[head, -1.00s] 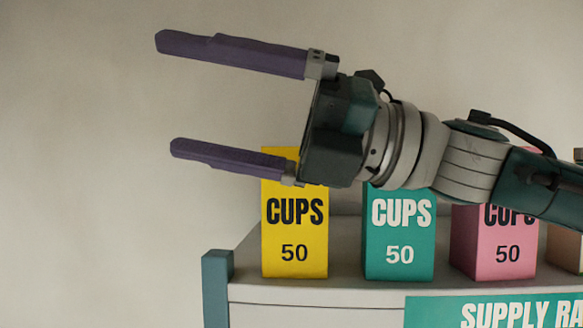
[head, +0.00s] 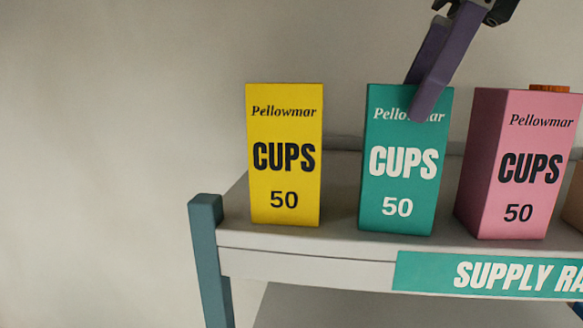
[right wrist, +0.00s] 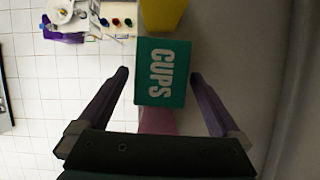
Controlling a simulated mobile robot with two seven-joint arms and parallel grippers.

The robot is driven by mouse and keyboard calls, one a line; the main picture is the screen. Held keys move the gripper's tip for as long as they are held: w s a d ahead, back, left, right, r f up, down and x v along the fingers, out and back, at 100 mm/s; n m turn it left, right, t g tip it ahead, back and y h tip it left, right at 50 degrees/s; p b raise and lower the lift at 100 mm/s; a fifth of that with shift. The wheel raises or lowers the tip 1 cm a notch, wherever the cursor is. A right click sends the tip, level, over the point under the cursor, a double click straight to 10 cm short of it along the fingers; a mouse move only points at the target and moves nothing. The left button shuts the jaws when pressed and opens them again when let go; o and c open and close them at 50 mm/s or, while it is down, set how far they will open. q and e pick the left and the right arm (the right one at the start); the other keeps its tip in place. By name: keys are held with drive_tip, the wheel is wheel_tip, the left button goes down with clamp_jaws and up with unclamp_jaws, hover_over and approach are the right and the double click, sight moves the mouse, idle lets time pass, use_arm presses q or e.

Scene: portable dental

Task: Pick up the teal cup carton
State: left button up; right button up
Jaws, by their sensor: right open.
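The teal cup carton (head: 398,185) stands upright on the top shelf of the rack, between a yellow and a pink carton. My right gripper (head: 417,98) comes down from above at its upper end. One purple finger overlaps the front of the carton; the other is behind, its tip hidden. In the right wrist view the carton (right wrist: 162,72) shows its "CUPS" lettering between the open fingers (right wrist: 158,76), with a gap visible on each side. My left gripper is not in view.
The yellow carton (head: 285,160) stands left with a clear gap. The pink carton (head: 515,165) stands close on the right. The shelf (head: 300,262) has a teal corner post (head: 208,250) at its left end. A wall is behind.

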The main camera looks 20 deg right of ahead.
sight(390, 141)
drive_tip(key=b+x, duration=0.3)
drive_tip(key=x, duration=0.2)
drive_tip(key=shift+f, duration=0.25)
drive_tip(key=shift+w+a+f+b, duration=0.15)
drive_tip(key=shift+a+f+b, duration=0.1)
drive_tip(key=shift+f+b, duration=0.1)
drive_tip(key=shift+r, duration=0.1)
drive_tip(key=c, duration=1.5)
